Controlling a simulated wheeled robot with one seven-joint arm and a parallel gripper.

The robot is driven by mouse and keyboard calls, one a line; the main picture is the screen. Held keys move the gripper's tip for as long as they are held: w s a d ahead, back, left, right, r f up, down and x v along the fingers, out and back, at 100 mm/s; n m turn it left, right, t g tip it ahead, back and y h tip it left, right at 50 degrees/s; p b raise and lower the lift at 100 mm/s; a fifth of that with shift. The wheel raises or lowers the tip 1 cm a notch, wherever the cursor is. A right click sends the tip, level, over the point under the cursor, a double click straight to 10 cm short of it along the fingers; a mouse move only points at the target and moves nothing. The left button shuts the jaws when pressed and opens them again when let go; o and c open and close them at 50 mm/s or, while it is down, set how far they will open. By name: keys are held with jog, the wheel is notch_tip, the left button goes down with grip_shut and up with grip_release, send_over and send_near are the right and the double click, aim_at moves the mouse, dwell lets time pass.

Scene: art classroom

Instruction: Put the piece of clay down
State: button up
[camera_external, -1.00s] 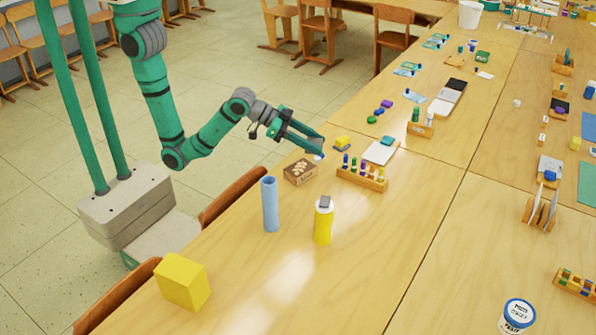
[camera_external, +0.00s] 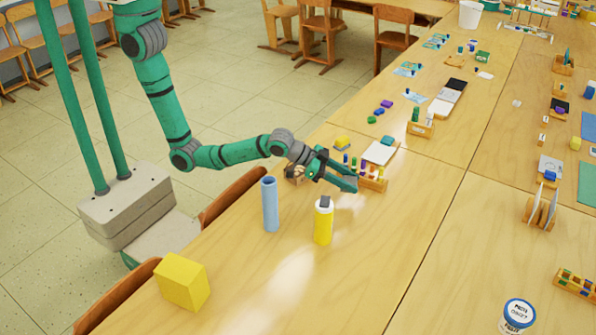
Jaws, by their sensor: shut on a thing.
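My gripper (camera_external: 350,184) reaches in from the left, over the near table (camera_external: 330,280). It is low, just behind the yellow bottle and in front of the wooden rack. Its fingers are shut on the piece of clay, which is too small and too covered by the fingers to make out. I cannot tell whether the clay touches the table top.
A yellow bottle (camera_external: 323,225) and a blue cylinder (camera_external: 270,205) stand close in front. A wooden rack of coloured pieces (camera_external: 374,183) is just behind the fingers. A yellow block (camera_external: 182,281) sits front left. The table right of the bottle is clear.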

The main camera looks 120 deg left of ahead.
aim_at(353, 202)
jog(key=shift+w+a+f, duration=0.25)
jog(key=shift+w+f, duration=0.7)
jog(key=shift+f, duration=1.7)
jog(key=shift+f, duration=0.1)
jog(key=o, duration=1.2)
jog(key=shift+c, duration=0.2)
jog(key=v, duration=1.2)
jog(key=shift+d, duration=0.1)
